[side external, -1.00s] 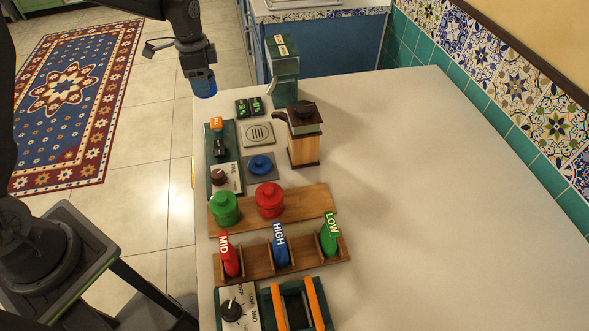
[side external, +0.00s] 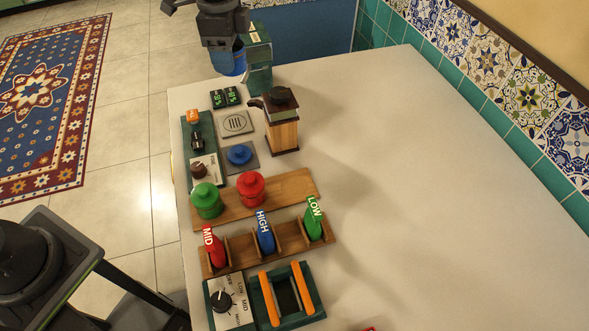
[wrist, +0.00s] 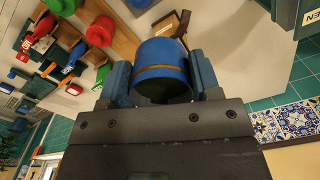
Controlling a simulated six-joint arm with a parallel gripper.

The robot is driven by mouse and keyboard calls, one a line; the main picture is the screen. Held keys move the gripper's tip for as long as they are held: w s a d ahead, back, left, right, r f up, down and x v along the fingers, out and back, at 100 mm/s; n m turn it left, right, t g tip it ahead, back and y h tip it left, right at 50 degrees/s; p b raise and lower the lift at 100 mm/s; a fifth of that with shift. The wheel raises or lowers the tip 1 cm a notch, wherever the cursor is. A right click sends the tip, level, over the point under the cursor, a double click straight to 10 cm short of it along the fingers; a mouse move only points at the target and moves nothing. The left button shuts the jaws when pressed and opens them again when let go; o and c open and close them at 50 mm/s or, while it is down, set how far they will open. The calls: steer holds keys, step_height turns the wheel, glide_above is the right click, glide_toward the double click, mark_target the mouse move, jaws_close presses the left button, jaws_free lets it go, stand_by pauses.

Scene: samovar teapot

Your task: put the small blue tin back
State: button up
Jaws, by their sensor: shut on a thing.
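My gripper (side external: 226,46) is shut on the small blue tin (side external: 229,64) and holds it above the far left end of the counter. In the side view the tin hangs below the jaws, in front of the dark green machine. In the wrist view the tin (wrist: 163,66) sits between the two fingers (wrist: 162,76), with an orange band around it. A wooden board (side external: 290,185) bears a green tin (side external: 206,202) and a red tin (side external: 251,189), with bare wood to the right of the red one.
A dark green machine (side external: 259,77) stands at the far end. A wooden grinder (side external: 283,132) stands between it and the board, beside a blue-topped pad (side external: 240,155). A rack (side external: 290,239) holds labelled red, blue and green pieces. The counter's right side (side external: 420,190) is mostly clear.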

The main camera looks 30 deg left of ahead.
steer(key=s+d+m, duration=0.2)
steer(key=s+d, duration=0.1)
steer(key=d, duration=0.6)
steer(key=s+d+m, duration=0.3)
steer(key=d, duration=0.5)
glide_above(292, 185)
steer(key=shift+n, duration=0.3)
step_height(292, 185, down, 18)
steer(key=shift+r, duration=0.25)
steer(key=shift+f, duration=2.1)
steer(key=shift+f, duration=0.1)
steer(key=o, duration=1)
step_height(292, 185, up, 12)
steer(key=shift+r, duration=0.1)
steer(key=shift+r, duration=0.1)
